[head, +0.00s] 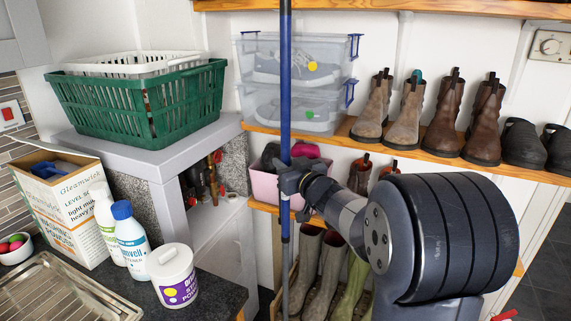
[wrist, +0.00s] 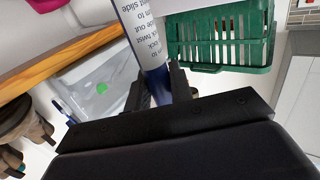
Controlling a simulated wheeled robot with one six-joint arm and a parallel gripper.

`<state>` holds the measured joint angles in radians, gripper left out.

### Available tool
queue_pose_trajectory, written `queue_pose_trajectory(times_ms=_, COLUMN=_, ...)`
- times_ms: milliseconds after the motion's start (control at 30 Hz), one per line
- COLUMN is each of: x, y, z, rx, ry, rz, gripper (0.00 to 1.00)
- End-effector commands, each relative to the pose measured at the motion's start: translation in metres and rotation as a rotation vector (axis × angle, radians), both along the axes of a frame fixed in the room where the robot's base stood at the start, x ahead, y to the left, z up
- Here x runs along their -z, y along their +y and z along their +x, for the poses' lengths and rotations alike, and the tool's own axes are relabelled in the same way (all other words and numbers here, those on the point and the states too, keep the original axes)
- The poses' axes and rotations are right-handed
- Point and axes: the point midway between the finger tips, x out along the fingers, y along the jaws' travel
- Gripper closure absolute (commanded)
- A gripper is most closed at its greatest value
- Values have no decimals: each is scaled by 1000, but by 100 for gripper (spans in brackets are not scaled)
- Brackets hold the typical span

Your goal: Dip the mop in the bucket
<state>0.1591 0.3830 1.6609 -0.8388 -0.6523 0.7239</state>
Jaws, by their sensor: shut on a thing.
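A long blue pole (head: 285,90) stands upright in the head view, running from the top edge down to the bottom edge. I take it for the mop's handle; no mop head shows. My gripper (head: 287,180) is shut on the pole at about mid-picture. In the wrist view the pole (wrist: 143,45) carries a white printed label and passes between the dark fingers of my gripper (wrist: 160,85). No bucket can be made out in either view.
A green basket (head: 140,105) sits on a grey ledge at left. Clear boxes (head: 300,85) and boots (head: 375,105) fill the wooden shelf (head: 340,140). A pink tub (head: 265,185) is behind the pole. Bottles (head: 130,240), a carton and a white tub (head: 172,275) crowd the worktop.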

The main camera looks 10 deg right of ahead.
Motion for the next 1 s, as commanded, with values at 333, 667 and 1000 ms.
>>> queue_pose_trajectory(times_ms=333, x=42, y=0, z=0, rx=-1, ry=-5, rz=1, gripper=100)
queue_pose_trajectory(times_ms=667, x=80, y=0, z=0, rx=0, ry=-3, rz=1, gripper=100)
queue_pose_trajectory(times_ms=1000, x=118, y=0, z=0, rx=-1, ry=-4, rz=0, gripper=100)
